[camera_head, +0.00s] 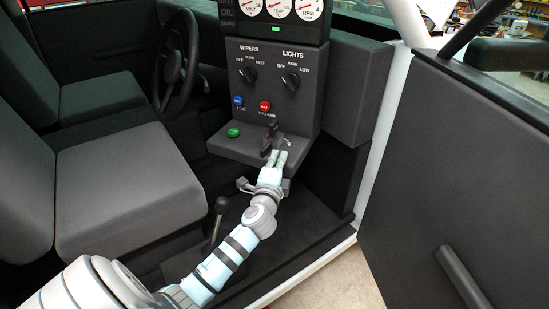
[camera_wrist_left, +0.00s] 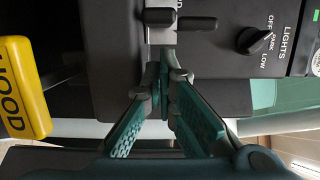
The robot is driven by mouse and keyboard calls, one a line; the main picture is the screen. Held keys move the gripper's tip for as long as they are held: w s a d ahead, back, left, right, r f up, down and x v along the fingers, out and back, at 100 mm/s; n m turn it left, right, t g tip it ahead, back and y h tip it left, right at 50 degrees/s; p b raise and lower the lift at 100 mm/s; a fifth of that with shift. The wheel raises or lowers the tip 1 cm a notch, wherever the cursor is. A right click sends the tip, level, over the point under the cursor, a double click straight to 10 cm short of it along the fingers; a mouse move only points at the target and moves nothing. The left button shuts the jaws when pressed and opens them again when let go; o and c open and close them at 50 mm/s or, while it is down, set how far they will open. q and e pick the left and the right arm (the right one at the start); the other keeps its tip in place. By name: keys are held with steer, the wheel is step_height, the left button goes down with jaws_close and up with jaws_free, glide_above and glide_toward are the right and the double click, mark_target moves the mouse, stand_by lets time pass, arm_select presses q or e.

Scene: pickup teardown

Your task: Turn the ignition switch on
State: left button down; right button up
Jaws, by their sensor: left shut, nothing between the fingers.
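The dark dash panel (camera_head: 270,110) stands in the middle of the head view, with a ledge at its bottom. A dark switch lever, which looks like the ignition switch (camera_head: 269,136), sits on this ledge. In the left wrist view, a dark crossbar switch (camera_wrist_left: 190,21) on a pale plate lies just beyond the fingertips. My left gripper (camera_head: 278,156) is at the ledge, close to the lever; I cannot tell if it touches. In the left wrist view its fingertips (camera_wrist_left: 164,80) are together and empty. The right gripper is not in view.
The panel carries a wipers knob (camera_head: 248,74), a lights knob (camera_head: 291,81), a blue knob (camera_head: 238,101), a red knob (camera_head: 265,106) and a green button (camera_head: 233,132). A yellow HOOD handle (camera_wrist_left: 20,88) shows in the wrist view. The open door (camera_head: 465,165) stands at right.

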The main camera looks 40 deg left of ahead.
arm_select(q)
steer(key=shift+s+a, duration=0.25)
steer(key=shift+a, duration=0.45)
steer(key=shift+w+d, duration=0.1)
steer(key=shift+a+m+t+h, duration=0.35)
steer(key=shift+m+h, duration=0.25)
steer(key=shift+h, duration=0.3)
steer(key=shift+s+a+m+t+h, duration=0.15)
steer(key=shift+s+m+t+h, duration=0.2)
steer(key=shift+m+h, duration=0.4)
